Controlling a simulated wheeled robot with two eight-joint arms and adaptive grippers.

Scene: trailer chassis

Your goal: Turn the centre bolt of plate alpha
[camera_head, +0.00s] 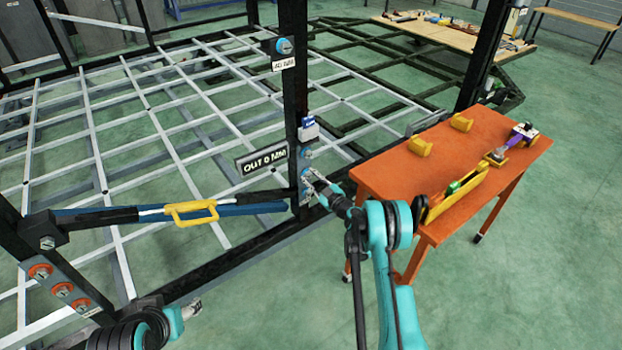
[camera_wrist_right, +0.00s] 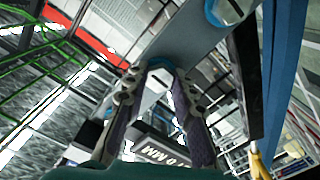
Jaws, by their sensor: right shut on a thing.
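A narrow grey plate with blue-ringed bolts (camera_head: 306,155) is on the dark upright post. My right gripper (camera_head: 308,186) is at this plate, below the upper bolt, shut on a bolt that its fingers mostly hide. In the right wrist view, the fingers (camera_wrist_right: 158,100) close in from both sides on a blue-ringed bolt (camera_wrist_right: 158,68) on the grey plate (camera_wrist_right: 195,35). Another blue-ringed bolt (camera_wrist_right: 228,10) shows at the top. No name is readable on the plate. My left gripper (camera_head: 190,309) shows small at the lower left; its fingers are unclear.
A sign reading "OUT 0 MM" (camera_head: 262,160) is beside the post. An orange table (camera_head: 480,150) with tools stands right. The trailer's grey lattice (camera_head: 150,115) lies behind.

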